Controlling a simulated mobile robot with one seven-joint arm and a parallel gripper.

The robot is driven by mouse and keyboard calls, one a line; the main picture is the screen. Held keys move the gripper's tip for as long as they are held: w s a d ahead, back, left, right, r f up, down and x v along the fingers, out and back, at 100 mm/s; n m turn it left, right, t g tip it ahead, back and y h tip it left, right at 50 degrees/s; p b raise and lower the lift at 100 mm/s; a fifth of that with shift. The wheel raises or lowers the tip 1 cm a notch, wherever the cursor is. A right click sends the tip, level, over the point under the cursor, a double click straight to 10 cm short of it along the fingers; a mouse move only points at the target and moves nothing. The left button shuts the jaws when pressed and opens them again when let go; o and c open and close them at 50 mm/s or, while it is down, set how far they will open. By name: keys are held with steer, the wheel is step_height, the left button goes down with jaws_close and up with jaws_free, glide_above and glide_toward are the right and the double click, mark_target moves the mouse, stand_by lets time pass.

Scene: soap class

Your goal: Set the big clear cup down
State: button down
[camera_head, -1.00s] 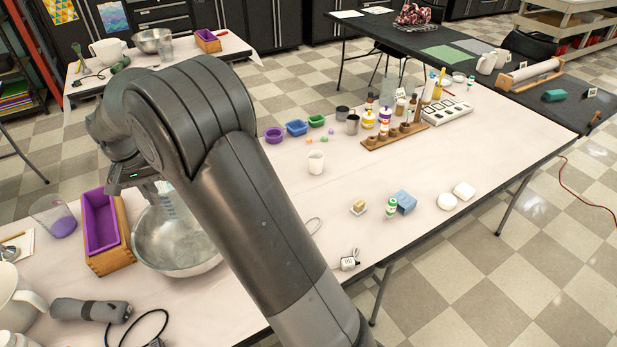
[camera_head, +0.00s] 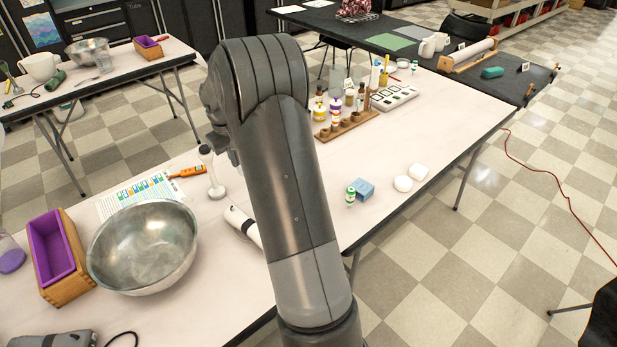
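My arm rises through the middle of the view, and its end points down behind the upper link. Only a dark part of my gripper (camera_head: 232,155) shows at the arm's left edge, above the near table. Its fingertips and anything between them are hidden by the arm. I cannot make out a big clear cup in my gripper. A faint clear container (camera_head: 340,78) stands at the table's far side, behind the bottles. Another clear cup with purple contents (camera_head: 11,260) is cut off at the left edge. I cannot tell whether either is the task's cup.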

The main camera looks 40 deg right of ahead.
steer(key=s+d+f+n, duration=0.1)
steer(key=s+d+f, duration=0.1)
steer(key=s+d, duration=0.8)
steer(key=s+d+f+n, duration=0.15)
steer(key=s+d, duration=0.25)
steer(key=d, duration=1.2)
steer(key=shift+w+a+f, duration=0.85)
steer(key=shift+w+f, duration=0.8)
steer(key=shift+f, duration=0.05)
steer(key=shift+w+a+f, duration=0.8)
steer(key=shift+w+f, duration=0.85)
steer(key=shift+f, duration=0.1)
steer(key=shift+w+a+f, duration=0.85)
steer(key=shift+w+f, duration=0.8)
steer(key=shift+f, duration=0.05)
steer(key=c, duration=2.1)
jaws_free()
steer(key=shift+f, duration=0.15)
steer(key=shift+c, duration=0.2)
steer(key=o, duration=0.4)
steer(key=shift+o, duration=0.3)
